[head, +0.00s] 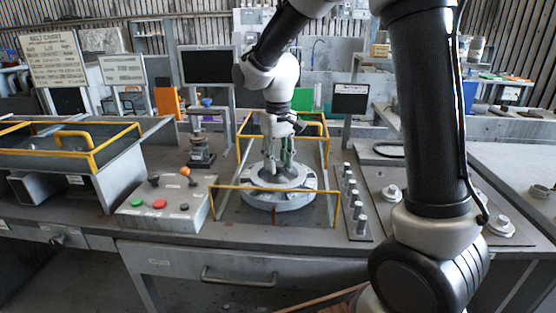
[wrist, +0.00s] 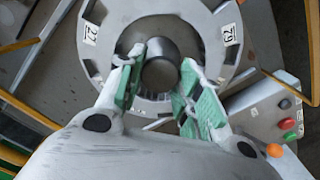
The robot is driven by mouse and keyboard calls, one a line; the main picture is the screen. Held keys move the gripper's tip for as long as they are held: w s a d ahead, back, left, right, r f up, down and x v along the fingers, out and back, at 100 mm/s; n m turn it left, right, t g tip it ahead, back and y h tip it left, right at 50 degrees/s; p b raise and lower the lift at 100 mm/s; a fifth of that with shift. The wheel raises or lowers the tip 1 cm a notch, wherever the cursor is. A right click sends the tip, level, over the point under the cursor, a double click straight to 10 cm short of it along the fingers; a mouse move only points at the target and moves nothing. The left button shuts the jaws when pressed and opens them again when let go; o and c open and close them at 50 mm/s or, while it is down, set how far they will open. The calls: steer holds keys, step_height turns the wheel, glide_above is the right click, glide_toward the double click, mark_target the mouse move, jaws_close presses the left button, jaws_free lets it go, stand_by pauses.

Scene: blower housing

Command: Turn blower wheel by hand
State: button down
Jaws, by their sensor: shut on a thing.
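The blower wheel (head: 262,199) is a round grey disc lying flat on the bench inside a yellow-railed frame. In the wrist view the wheel's pale rim (wrist: 200,22) carries white number labels, and a dark round hub (wrist: 160,73) stands at its centre. My gripper (head: 279,165) points down over the wheel's middle. In the wrist view my gripper (wrist: 163,70) has one green-padded finger on each side of the hub and is shut on it. The lower part of the hub and part of the rim are hidden by my fingers and palm.
Yellow rails (head: 271,188) surround the wheel. A control box (head: 165,203) with green, red and orange buttons stands left. A row of metal pegs (head: 350,195) stands right. A yellow-railed bin (head: 75,155) is at far left. Screens and small signs stand behind.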

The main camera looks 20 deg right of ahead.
mark_target(278, 163)
steer(key=c, duration=0.9)
jaws_free()
steer(key=shift+c, duration=0.2)
step_height(278, 163, up, 12)
